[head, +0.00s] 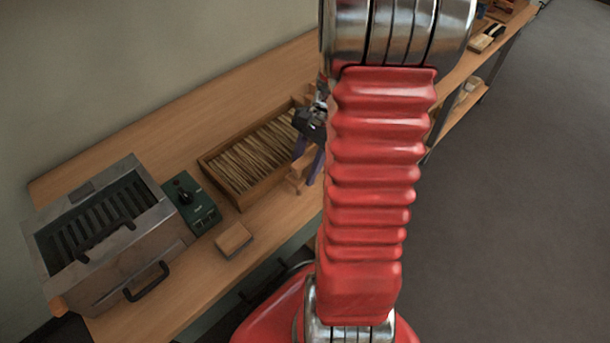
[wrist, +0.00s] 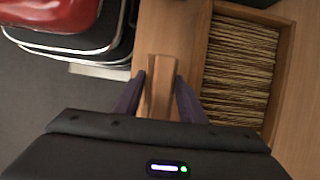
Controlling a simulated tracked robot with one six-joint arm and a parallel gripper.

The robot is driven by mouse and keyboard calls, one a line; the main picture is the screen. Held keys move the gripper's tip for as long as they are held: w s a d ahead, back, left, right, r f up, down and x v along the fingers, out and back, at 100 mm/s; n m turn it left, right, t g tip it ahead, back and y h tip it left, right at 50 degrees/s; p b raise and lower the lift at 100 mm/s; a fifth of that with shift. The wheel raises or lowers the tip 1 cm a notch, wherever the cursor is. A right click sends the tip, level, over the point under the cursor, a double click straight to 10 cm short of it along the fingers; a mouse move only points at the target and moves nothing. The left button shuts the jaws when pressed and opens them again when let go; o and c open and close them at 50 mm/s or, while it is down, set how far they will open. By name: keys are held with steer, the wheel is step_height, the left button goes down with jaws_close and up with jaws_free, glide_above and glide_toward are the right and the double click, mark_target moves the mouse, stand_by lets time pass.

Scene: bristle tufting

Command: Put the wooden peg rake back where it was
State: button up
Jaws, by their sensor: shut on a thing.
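The wooden peg rake (wrist: 160,98) is a pale brown piece between the two purple fingers of my gripper (wrist: 160,75) in the wrist view. The fingers are shut on it. In the head view my gripper (head: 303,172) is partly hidden behind my red arm. The rake (head: 297,179) shows there as small wooden parts by the fingertips, at the right end of the fibre tray (head: 244,200). Its far side is hidden. I cannot tell whether it touches the bench.
The tray holds many straw-coloured fibres and also shows in the wrist view (wrist: 284,75). On the wooden bench (head: 160,140) stand a grey metal box with slots (head: 150,240), a green control box (head: 196,208) and a small wooden block (head: 234,240). Grey floor lies right.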

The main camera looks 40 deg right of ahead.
mark_target(307, 169)
steer(key=shift+f, duration=1.8)
steer(key=o, duration=1.2)
steer(key=shift+c, duration=0.2)
steer(key=v, duration=1.2)
